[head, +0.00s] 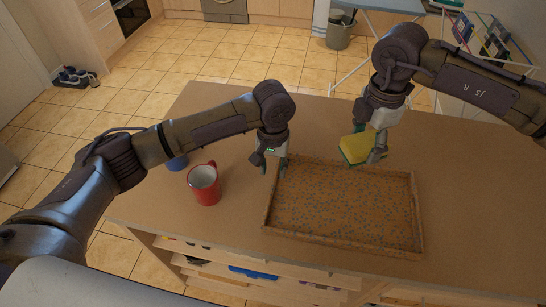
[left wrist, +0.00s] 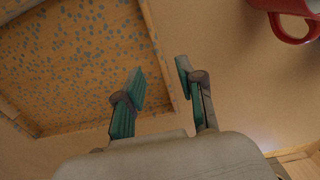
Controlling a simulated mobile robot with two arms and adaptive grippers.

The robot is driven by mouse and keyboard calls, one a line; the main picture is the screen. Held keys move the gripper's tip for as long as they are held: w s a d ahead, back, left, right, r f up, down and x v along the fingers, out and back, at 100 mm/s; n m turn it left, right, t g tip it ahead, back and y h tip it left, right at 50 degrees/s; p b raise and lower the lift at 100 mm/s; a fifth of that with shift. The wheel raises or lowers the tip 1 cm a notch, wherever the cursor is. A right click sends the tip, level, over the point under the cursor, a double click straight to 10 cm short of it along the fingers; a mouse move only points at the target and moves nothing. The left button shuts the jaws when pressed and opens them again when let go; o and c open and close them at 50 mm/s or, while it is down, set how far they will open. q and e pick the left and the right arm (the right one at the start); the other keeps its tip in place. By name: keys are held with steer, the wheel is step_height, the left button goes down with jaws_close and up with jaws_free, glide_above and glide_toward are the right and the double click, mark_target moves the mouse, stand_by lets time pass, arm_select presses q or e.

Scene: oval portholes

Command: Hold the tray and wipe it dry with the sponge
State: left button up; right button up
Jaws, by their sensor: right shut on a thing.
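The brown tray (head: 345,205) lies flat on the table, its floor covered with small blue-grey spots. It also shows in the left wrist view (left wrist: 80,55). My left gripper (head: 272,166) is open at the tray's far left corner. In the left wrist view its fingers (left wrist: 160,78) are apart, one on each side of the tray's rim as seen from there; contact cannot be told. My right gripper (head: 370,146) is shut on the yellow and green sponge (head: 355,149) and holds it by the tray's far edge, apparently above the surface.
A red mug (head: 204,186) stands left of the tray and shows at the left wrist view's top right (left wrist: 290,12). A blue object (head: 177,162) is partly hidden behind my left arm. The tabletop (head: 470,180) is clear to the right. Shelves are under the front edge.

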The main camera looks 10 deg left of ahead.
arm_select(q)
step_height(320, 180, down, 8)
steer(key=shift+f, duration=0.1)
stand_by(0.4)
jaws_close()
arm_select(e)
steer(key=m, duration=0.1)
glide_toward(342, 202)
steer(key=shift+f, duration=2.7)
